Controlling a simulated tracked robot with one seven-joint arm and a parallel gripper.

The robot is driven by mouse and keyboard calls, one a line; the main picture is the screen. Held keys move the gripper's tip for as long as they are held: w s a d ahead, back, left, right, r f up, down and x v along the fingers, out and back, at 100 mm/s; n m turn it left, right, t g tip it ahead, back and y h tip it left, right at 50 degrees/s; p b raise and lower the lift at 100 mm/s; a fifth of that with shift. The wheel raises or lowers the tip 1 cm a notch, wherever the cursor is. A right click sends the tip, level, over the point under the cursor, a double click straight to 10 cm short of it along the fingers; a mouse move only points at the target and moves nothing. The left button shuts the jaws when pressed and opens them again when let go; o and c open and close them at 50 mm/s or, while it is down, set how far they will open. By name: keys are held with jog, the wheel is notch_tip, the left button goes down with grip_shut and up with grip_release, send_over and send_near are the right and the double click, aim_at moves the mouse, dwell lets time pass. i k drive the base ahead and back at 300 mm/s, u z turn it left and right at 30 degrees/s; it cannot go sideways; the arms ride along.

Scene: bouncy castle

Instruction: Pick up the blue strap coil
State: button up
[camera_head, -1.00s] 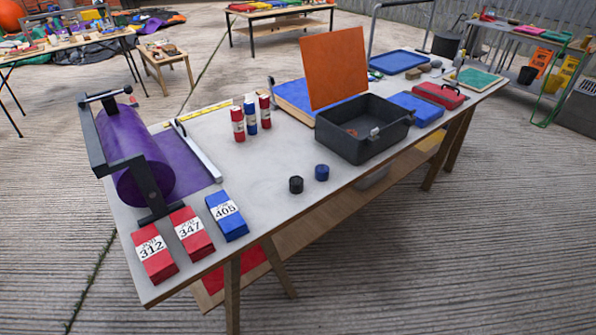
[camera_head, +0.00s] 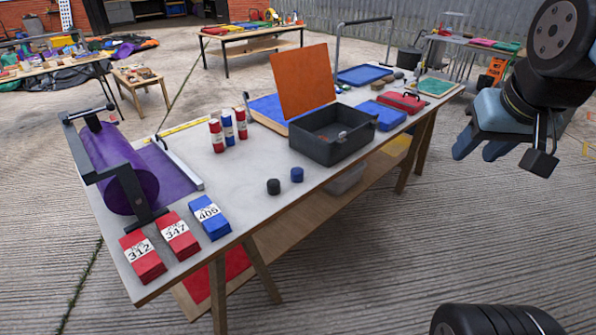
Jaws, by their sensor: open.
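The blue strap coil (camera_head: 297,174) is a small, short blue cylinder on the grey tabletop (camera_head: 240,180), close to the front edge of the table. A black coil (camera_head: 273,186) of similar size stands just to its left, with a small gap between them. My gripper (camera_head: 477,153) is at the upper right, in front of and to the right of the table. It is open and empty, well apart from the coil. Nothing hides the coil.
An open black case (camera_head: 335,148) with an orange lid panel stands behind and right of the coils. Red and blue cylinders (camera_head: 228,127) stand behind them. Numbered red and blue packs (camera_head: 208,218) and a purple roll (camera_head: 118,168) are to the left. The tabletop around the coils is clear.

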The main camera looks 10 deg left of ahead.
aim_at(297, 173)
jog(key=u, duration=0.1)
jog(key=i, duration=1)
jog(key=z, duration=0.1)
